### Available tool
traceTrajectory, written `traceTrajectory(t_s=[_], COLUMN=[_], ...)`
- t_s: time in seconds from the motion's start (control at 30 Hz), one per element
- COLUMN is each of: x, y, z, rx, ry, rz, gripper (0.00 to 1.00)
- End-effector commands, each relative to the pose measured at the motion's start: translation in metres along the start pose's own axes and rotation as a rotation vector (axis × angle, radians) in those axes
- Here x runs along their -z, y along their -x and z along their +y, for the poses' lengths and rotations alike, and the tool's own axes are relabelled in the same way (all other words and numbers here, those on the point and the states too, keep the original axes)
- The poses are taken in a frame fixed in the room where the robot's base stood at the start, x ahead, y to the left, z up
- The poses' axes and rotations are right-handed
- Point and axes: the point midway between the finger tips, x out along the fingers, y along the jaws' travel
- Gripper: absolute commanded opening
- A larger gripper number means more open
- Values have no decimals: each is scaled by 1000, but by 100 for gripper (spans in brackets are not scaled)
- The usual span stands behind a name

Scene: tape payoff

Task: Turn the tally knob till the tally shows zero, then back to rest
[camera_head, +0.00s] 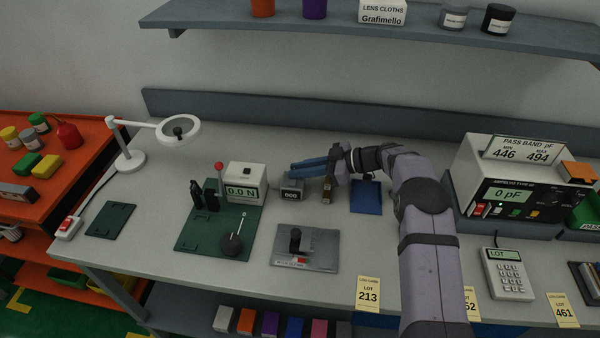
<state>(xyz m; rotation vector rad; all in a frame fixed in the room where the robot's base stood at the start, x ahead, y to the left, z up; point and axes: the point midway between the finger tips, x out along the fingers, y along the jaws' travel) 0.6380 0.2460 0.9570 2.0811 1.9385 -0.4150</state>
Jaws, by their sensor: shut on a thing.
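The tally (291,196) is a small grey box on the bench, left of my wrist, with a dark window that seems to read 000. The digits are small. My gripper (297,168) reaches in from the right, its blue fingers pointing left just behind and above the tally's top. The fingers are close together, shut on what seems to be the tally knob. The knob itself is hidden by the fingers, so its turn angle cannot be seen.
A force meter (246,184) reading 0.0 N stands left of the tally, by a green plate (190,240) with black posts and a red-topped lever. A grey fixture (318,255) lies in front. A blue pad (366,198) lies right. A shelf (350,30) hangs above.

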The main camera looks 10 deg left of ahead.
Motion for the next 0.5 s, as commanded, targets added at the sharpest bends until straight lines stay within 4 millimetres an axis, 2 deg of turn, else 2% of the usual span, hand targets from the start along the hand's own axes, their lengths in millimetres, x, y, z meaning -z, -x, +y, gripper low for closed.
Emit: traceTrajectory(t_s=[0.5], x=[0], y=[0], z=[0], rx=[36], ry=[13], rz=[0], gripper=[0])
